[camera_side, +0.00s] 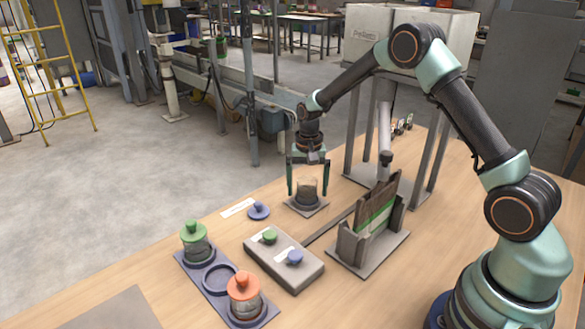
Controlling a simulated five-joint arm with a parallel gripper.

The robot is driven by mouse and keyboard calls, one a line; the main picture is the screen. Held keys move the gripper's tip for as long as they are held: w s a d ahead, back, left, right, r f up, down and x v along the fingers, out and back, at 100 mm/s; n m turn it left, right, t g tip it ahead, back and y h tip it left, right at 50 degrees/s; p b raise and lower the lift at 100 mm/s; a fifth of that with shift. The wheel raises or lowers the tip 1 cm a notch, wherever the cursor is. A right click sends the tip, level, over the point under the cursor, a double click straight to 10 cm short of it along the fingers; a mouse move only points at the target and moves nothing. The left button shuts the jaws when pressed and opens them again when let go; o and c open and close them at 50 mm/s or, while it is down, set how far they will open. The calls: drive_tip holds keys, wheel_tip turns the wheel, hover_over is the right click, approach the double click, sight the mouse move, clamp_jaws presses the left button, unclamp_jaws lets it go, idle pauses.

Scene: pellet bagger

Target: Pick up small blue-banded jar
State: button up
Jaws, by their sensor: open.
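A small clear open-topped jar (306,188) with dark contents stands upright on a small grey plate (319,210) near the middle of the table. No blue band can be made out on it. A blue knobbed lid (258,210) lies on the table to its left. My gripper (307,194) points down over the jar. Its two green fingers are open, one on each side of the jar. I cannot tell whether they touch it.
A rack (222,281) at the front left holds a green-lidded jar (196,243) and an orange-lidded jar (244,297), with an empty ring between. A grey box (283,262) with green and blue knobs and a bag holder (352,247) stand nearby.

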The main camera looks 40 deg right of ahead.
clamp_jaws()
drive_tip(key=shift+r, duration=0.1)
idle(0.3)
